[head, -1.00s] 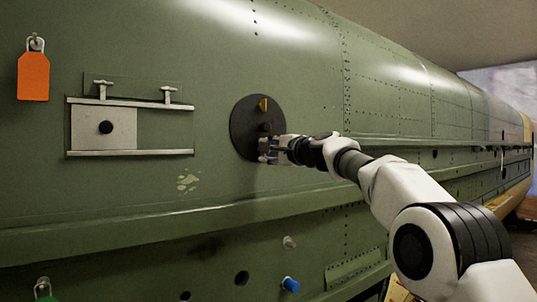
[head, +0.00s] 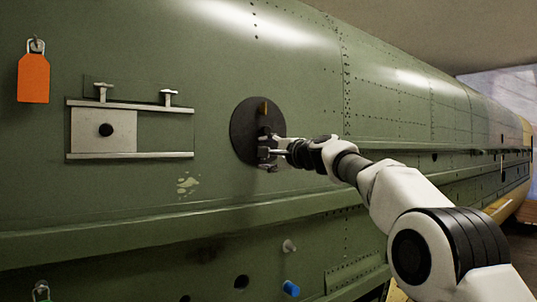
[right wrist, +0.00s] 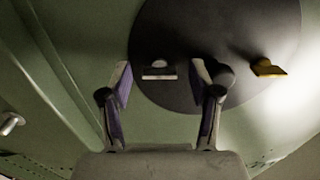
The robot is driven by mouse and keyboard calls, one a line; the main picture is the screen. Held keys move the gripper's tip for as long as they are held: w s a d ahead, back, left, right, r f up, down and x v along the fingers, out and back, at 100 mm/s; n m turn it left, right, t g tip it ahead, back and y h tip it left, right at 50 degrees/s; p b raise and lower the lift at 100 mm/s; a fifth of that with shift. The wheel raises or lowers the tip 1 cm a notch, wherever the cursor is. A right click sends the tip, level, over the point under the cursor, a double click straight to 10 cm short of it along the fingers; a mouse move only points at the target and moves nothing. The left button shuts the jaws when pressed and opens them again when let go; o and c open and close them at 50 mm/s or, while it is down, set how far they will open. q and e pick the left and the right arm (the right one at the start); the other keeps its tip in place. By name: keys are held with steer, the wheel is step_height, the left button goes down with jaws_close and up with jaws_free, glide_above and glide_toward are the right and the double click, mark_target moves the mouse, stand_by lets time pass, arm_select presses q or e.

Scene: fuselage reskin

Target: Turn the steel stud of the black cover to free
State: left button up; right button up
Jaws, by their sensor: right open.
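The round black cover (head: 243,132) sits on the green fuselage side; it also shows in the right wrist view (right wrist: 185,28). The steel stud (right wrist: 158,70), a short pale bar on the cover, lies between my right gripper's fingertips with gaps on both sides. In the head view the gripper hides it. My right gripper (right wrist: 162,77) is open at the cover; in the head view (head: 267,150) its fingers are one above the other. A yellow tab (right wrist: 268,68) and a dark round knob (right wrist: 224,78), partly behind a finger, are also on the cover. My left gripper is out of view.
Left of the cover are two rails (head: 130,155) with a pale plate (head: 88,130) and two T-shaped pins. An orange tag (head: 33,78) hangs at the far left. A ledge (head: 150,218) runs below; a blue peg (head: 291,288) and grey peg (head: 289,246) stick out under it.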

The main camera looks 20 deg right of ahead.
steer(key=v, duration=1.2)
steer(key=shift+w+a, duration=0.1)
steer(key=shift+f, duration=0.1)
